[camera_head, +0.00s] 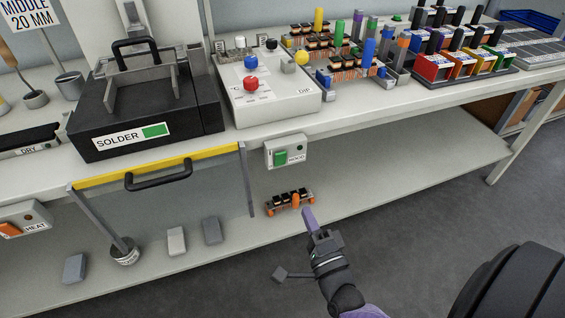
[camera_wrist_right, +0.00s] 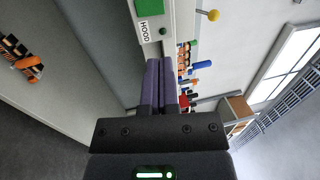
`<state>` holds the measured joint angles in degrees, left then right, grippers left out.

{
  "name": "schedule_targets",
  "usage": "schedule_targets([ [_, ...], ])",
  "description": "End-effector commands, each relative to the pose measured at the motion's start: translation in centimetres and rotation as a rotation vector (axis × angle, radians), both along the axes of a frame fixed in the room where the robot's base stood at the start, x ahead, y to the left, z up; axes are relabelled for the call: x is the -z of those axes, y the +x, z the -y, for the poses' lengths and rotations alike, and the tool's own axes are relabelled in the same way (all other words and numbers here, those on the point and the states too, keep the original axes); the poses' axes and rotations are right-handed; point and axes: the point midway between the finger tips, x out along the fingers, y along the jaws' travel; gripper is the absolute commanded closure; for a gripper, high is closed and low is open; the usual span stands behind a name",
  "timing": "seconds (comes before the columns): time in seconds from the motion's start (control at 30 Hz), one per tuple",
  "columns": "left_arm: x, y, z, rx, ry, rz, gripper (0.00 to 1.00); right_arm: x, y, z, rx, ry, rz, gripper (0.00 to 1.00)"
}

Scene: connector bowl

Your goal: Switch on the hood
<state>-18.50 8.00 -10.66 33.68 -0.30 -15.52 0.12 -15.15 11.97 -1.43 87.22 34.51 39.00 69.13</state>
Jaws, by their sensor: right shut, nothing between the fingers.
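The hood switch box (camera_head: 287,151) is a pale box on the front edge of the bench, labelled HOOD, with a green rocker (camera_head: 281,158) and a small lamp above it. In the right wrist view the box (camera_wrist_right: 149,33) shows at the top, with its green rocker (camera_wrist_right: 149,6) cut off by the frame edge. My right gripper (camera_head: 308,214) is below and slightly right of the box, apart from it. Its purple fingers (camera_wrist_right: 159,80) are shut and empty, pointing towards the box side. My left gripper is not in view.
A HEAT switch box (camera_head: 26,220) with an orange rocker is at the left edge. A yellow-edged glass panel (camera_head: 160,166) with a black handle is left of the hood box. A grey control box (camera_head: 270,95) stands above.

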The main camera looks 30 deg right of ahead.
Motion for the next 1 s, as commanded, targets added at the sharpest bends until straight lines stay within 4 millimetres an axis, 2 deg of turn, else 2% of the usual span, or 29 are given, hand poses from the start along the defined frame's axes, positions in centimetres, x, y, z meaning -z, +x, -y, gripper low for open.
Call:
schedule_targets([
  [0.4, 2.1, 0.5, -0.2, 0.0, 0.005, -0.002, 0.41, -1.4, 8.2, 2.0, 0.0, -0.002, 0.001, 1.0],
  [0.6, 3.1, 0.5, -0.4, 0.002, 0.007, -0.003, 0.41, -2.0, 11.5, 2.8, 0.001, -0.002, 0.001, 1.0],
  [0.77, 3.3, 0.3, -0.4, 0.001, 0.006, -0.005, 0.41, -2.4, 12.7, 3.1, 0.0, -0.002, 0.0, 1.0],
  [1.0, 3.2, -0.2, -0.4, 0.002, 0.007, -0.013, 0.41, -2.6, 12.8, 3.1, 0.0, -0.002, -0.001, 1.0],
])
